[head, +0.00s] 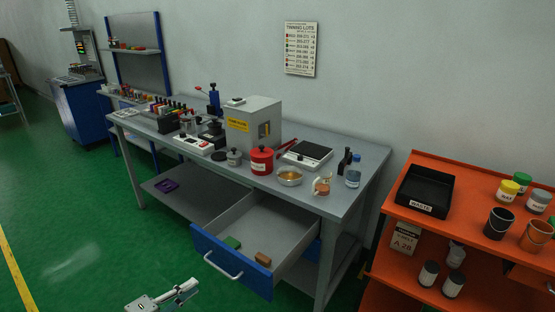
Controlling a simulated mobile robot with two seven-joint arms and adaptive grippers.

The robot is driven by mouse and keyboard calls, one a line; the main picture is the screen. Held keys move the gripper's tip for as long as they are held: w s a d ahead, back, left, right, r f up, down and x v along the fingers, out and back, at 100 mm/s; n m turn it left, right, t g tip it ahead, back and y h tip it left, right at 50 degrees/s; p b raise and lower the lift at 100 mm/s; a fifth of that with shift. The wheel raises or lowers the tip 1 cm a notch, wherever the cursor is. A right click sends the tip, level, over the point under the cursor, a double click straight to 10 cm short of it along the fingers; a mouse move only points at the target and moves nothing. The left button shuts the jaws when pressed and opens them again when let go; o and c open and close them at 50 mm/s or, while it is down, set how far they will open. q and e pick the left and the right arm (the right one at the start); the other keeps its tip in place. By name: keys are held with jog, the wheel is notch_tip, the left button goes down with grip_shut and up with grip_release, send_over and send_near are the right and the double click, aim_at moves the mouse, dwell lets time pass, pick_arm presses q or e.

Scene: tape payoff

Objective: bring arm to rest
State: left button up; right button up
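My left gripper (186,290) shows at the bottom edge of the head view, over the green floor in front of the workbench and below the open drawer. It looks empty and touches nothing. It is small and cut off by the frame, so I cannot tell whether its fingers are apart. My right gripper is not in view.
The grey workbench (352,183) carries a red pot (262,161), a brass bowl (289,177), a scale (307,154) and a bottle (353,171). Its blue-fronted drawer (231,262) sticks out. An orange shelf (435,232) stands right. The floor at left is free.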

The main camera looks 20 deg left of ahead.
pick_arm(q)
jog(key=s+d+f+m+g+y, duration=0.1)
jog(key=s+d+f+m, duration=0.3)
jog(key=d+m, duration=0.5)
jog(key=s+d+f+m+g+y, duration=0.1)
jog(key=s+d+f+m+g, duration=0.1)
jog(key=s+d+f+m, duration=0.3)
jog(key=s+d+m, duration=0.3)
jog(key=d+m, duration=0.1)
jog(key=shift+s+d+g+y, duration=0.15)
jog(key=shift+d+g+y, duration=0.15)
jog(key=shift+d+g, duration=0.1)
